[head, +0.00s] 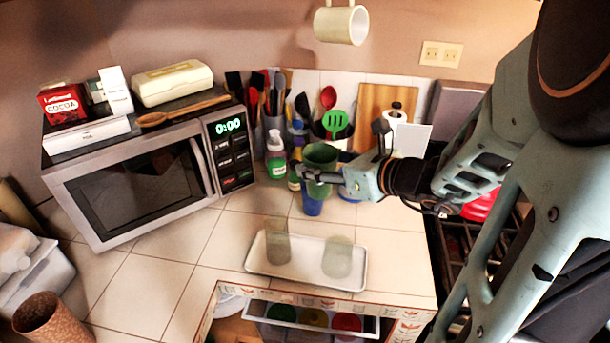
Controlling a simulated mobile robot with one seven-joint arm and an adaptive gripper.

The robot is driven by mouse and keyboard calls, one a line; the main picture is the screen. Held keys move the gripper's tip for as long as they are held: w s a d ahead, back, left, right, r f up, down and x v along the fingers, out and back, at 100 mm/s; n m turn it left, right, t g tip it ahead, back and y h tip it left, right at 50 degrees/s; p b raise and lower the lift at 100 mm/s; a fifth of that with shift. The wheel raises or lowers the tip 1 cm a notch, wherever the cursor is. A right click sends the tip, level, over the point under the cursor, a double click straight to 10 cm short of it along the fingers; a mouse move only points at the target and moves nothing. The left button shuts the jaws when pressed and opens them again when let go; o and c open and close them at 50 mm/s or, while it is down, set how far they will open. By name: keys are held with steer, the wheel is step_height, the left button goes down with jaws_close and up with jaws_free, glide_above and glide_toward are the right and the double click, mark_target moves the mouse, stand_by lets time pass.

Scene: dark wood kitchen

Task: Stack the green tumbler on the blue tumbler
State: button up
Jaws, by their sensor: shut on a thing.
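The green tumbler (320,156) is upright at the back of the counter, right of the microwave. My gripper (315,173) reaches in from the right and is shut on it, with a finger across its front. The blue tumbler (313,206) shows directly below the green one, standing on the tiles. The lower part of the green tumbler overlaps the top of the blue one in the head view. I cannot tell whether they touch or whether the green one sits inside.
A soap bottle (276,156) and utensil holders stand close behind and left. A white tray (258,268) with two clear glasses lies in front. The microwave (140,180) is at left, a stove (460,245) at right. A mug (341,24) hangs above.

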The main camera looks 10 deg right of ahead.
steer(key=w+d+f, duration=0.1)
steer(key=w+f, duration=1.1)
steer(key=w, duration=0.1)
steer(key=shift+f+p, duration=0.25)
steer(key=shift+p, duration=0.05)
steer(key=shift+d+f, duration=0.1)
steer(key=shift+f+b, duration=0.35)
steer(key=shift+b, duration=0.2)
steer(key=shift+f, duration=0.2)
steer(key=o, duration=1.2)
steer(key=shift+s, duration=0.1)
steer(key=shift+c, duration=0.2)
